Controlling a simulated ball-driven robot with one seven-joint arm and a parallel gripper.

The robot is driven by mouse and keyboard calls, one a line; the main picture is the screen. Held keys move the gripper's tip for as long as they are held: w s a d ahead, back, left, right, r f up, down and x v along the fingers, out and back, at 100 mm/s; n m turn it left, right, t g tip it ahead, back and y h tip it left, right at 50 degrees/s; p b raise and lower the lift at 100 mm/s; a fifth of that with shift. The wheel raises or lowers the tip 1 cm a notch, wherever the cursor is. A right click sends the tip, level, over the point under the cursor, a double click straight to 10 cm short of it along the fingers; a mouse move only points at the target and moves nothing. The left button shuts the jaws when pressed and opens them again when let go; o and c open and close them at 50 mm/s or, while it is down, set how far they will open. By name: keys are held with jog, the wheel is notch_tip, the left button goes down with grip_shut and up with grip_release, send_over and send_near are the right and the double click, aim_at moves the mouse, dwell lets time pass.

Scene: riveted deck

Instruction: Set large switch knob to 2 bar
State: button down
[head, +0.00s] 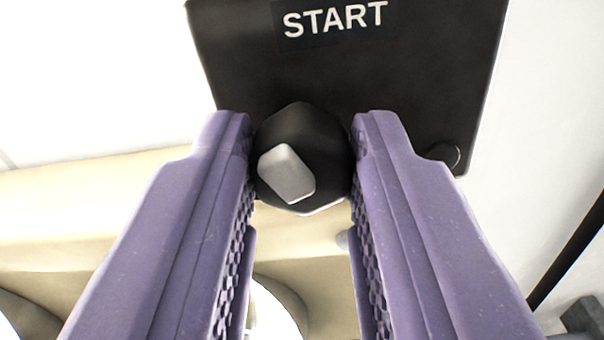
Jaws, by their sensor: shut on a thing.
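A black faceted knob (310,128) with a light grey pointer block on its face sits at the lower edge of a black panel (350,80). The grey block is tilted, running from upper left to lower right. My gripper (303,158) has its two purple fingers on the left and right sides of the knob, shut on it. The panel carries a white START label (335,18) at its top. No "2 bar" mark shows in view, and the knob's base is hidden.
A small dark round knob or bolt (444,156) is at the panel's lower right corner, just beyond the right finger. A beige ledge (100,195) runs behind and below at left. A dark rod (570,255) slants at the right edge.

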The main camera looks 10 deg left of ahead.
jog(key=m+b, duration=0.1)
jog(key=m, duration=0.5)
jog(key=shift+f, duration=0.1)
jog(key=m, duration=0.4)
jog(key=shift+m, duration=0.4)
dwell(0.3)
jog(key=c, duration=0.8)
grip_release()
jog(key=shift+d, duration=0.1)
jog(key=shift+c, duration=0.2)
jog(key=s, duration=0.7)
jog(key=shift+s, duration=0.4)
